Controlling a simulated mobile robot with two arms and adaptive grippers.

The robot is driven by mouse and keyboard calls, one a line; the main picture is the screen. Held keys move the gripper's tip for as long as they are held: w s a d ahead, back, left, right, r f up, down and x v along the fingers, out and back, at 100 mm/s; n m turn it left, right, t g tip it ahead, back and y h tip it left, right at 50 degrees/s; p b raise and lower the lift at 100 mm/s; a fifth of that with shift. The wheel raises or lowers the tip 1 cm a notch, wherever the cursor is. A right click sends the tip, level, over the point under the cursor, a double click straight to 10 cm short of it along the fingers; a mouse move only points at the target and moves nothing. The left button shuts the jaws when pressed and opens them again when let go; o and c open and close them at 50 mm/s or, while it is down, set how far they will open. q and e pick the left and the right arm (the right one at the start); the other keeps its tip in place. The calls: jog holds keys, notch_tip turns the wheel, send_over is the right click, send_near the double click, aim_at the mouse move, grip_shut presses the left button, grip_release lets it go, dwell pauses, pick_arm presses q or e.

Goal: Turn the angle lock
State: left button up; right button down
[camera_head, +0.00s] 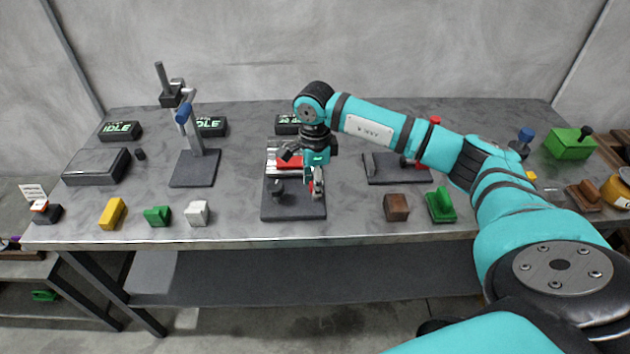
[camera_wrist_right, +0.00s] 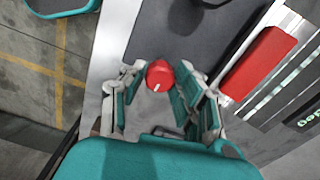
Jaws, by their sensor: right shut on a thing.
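A fixture on a dark base plate (camera_head: 290,212) stands at the middle of the table, with a red block (camera_head: 288,163) and metal parts at its back and a dark knob (camera_head: 278,188) in front. My right gripper (camera_head: 317,190) points down over the right side of this plate. In the right wrist view, my right gripper (camera_wrist_right: 162,72) is shut on a round red knob (camera_wrist_right: 159,76) with a small white mark. The red block also shows there (camera_wrist_right: 260,62), to the right of the fingers. The fingers hide part of the knob in the head view. My left gripper is not in view.
A stand with a blue knob (camera_head: 184,114) is at left. Another dark plate (camera_head: 385,175) lies to the right, partly under my arm. Yellow (camera_head: 112,213), green (camera_head: 157,216), white (camera_head: 197,213) and brown (camera_head: 397,207) blocks line the front edge.

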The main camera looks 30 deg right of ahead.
jog(key=m+b, duration=0.1)
jog(key=m, duration=0.3)
jog(key=shift+w, duration=0.1)
jog(key=m+b, duration=0.1)
jog(key=m, duration=0.4)
jog(key=shift+d, duration=0.1)
jog(key=m, duration=0.4)
jog(key=shift+r+m+b, duration=0.1)
jog(key=shift+m+b, duration=0.2)
jog(key=shift+b, duration=0.1)
jog(key=shift+m, duration=2.1)
jog(key=c, duration=1)
grip_release()
